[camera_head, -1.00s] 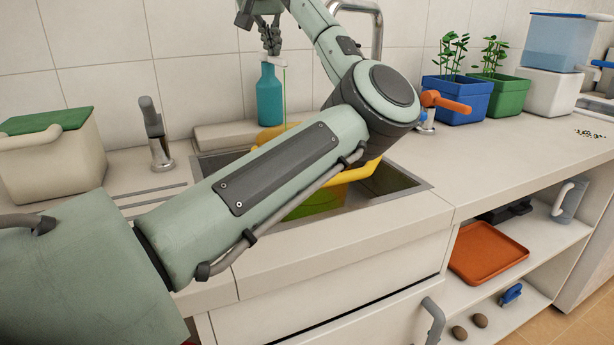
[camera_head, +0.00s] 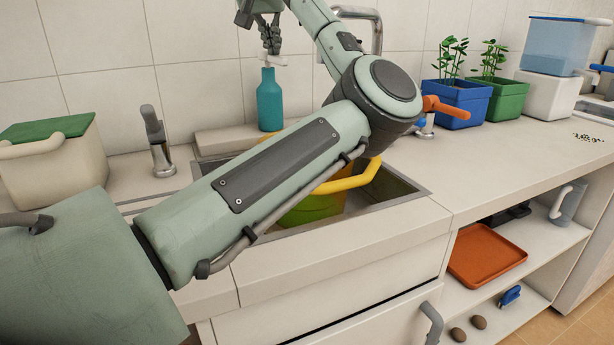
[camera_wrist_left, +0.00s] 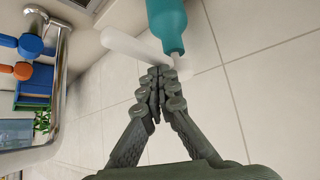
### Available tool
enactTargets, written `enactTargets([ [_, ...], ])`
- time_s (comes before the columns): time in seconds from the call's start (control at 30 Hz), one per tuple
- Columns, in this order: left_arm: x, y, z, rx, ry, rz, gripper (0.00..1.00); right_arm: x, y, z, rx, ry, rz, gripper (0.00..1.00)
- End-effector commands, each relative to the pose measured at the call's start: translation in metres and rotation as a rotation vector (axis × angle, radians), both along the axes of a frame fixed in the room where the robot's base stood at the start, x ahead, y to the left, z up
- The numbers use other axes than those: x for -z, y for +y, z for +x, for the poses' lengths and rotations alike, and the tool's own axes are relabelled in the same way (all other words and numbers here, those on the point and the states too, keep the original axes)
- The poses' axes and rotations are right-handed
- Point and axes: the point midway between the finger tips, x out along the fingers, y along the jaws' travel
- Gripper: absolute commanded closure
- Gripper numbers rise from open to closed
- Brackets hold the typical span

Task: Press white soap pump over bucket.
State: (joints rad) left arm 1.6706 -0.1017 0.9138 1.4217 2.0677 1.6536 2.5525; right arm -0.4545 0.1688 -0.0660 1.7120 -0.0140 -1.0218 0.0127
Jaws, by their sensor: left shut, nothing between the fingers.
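The teal soap bottle (camera_head: 269,103) stands upright behind the sink, with its white pump head (camera_head: 272,60) on top. In the left wrist view the bottle (camera_wrist_left: 167,22) and the long white pump head (camera_wrist_left: 127,44) lie just beyond the fingers. My left gripper (camera_head: 271,49) is shut and empty, its fingertips pointing down at the pump head; contact is hard to tell. The fingertips also show in the left wrist view (camera_wrist_left: 161,74). A yellow-green bucket (camera_head: 315,206) with a yellow handle sits in the sink, partly hidden behind my left arm. My right gripper is not in view.
The sink (camera_head: 411,189) has a grey tap behind it and a small tap (camera_head: 157,140) to its left. A lidded box (camera_head: 52,165) stands at the left. Planters (camera_head: 457,104) stand at the right. The counter front right is clear.

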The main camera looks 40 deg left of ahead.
Motion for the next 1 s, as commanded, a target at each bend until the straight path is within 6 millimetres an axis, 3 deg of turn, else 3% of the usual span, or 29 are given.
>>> enactTargets([
  [0.1, -0.018, -0.001, 0.000, 0.001, -0.001, 0.000, 1.00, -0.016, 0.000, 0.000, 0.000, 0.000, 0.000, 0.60],
  [0.53, -0.056, 0.000, 0.000, 0.001, -0.003, 0.002, 1.00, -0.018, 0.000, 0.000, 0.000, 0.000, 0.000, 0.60],
  [1.0, -0.065, 0.000, 0.000, -0.001, -0.001, 0.002, 1.00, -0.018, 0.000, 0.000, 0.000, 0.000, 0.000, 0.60],
])
